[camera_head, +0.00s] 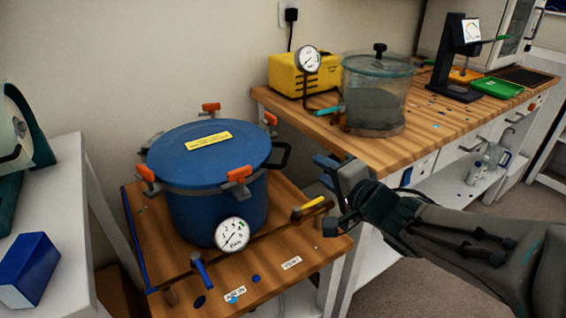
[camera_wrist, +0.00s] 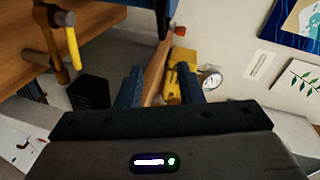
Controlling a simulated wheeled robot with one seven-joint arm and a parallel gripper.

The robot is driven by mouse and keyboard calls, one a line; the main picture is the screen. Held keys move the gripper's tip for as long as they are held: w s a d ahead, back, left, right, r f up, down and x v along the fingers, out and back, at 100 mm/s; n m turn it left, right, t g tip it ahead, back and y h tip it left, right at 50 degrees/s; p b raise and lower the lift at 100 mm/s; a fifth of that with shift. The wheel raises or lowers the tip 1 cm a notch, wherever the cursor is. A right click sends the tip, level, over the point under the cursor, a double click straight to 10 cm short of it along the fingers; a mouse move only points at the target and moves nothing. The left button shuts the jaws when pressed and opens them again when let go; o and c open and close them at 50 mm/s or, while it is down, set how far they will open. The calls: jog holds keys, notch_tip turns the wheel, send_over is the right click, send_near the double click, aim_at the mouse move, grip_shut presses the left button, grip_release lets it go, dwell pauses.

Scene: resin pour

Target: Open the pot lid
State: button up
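The blue pot (camera_head: 215,212) stands on a low wooden bench at the left centre in the head view. Its round blue lid (camera_head: 215,155) sits flat on top and carries a yellow label. Several orange-tipped clamps (camera_head: 239,173) are spread around the rim. A black handle (camera_head: 285,155) sticks out on the right side. A pressure gauge (camera_head: 232,233) is on the front. My gripper (camera_head: 325,172) is right of the pot, apart from it. In the wrist view my gripper (camera_wrist: 159,88) has its two blue fingers spread with nothing held between them.
A yellow-handled valve (camera_head: 312,204) and a blue-handled valve (camera_head: 202,270) are on the bench's front pipe. The wooden counter behind holds a yellow pump (camera_head: 300,75), a clear chamber (camera_head: 375,95) and a black stand (camera_head: 455,65). A blue box (camera_head: 28,270) lies on the left table.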

aim_at(285, 153)
jog(key=shift+y, duration=0.6)
jog(key=x, duration=0.8)
jog(key=s+a+x, duration=0.1)
jog(key=x, duration=0.3)
jog(key=shift+w+a+f, duration=0.3)
jog(key=shift+f, duration=0.15)
jog(key=shift+x, duration=0.75)
jog(key=shift+r, duration=0.1)
grip_shut()
